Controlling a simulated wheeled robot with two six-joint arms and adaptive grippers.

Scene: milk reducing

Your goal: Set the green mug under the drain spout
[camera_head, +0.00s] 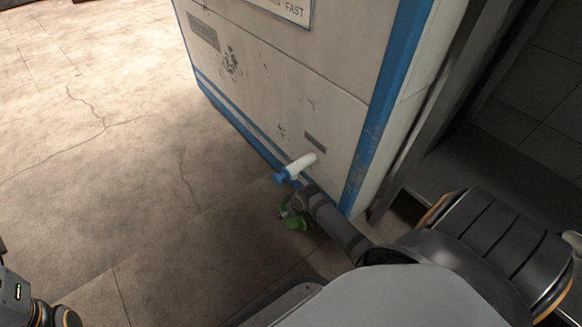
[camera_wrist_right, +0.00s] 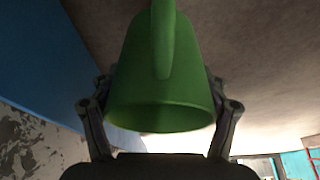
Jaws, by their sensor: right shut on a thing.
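The green mug (camera_head: 293,219) is low beside the machine's front, just below the drain spout (camera_head: 300,167), a white tube with a blue tip. Whether it sits directly under the tip, or touches the floor, I cannot tell. My right gripper (camera_head: 297,203) is shut on the mug and partly covers it in the head view. In the right wrist view the mug (camera_wrist_right: 135,75) fills the middle between the two fingers of the right gripper (camera_wrist_right: 162,112), its handle (camera_wrist_right: 163,40) toward the camera. Only part of my left arm shows at the lower left; its fingertips are out of view.
The large white machine (camera_head: 310,90) with blue edges and worn paint stands behind the spout. A dark recess (camera_head: 480,150) lies to its right. The cracked tile floor (camera_head: 100,150) is open to the left.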

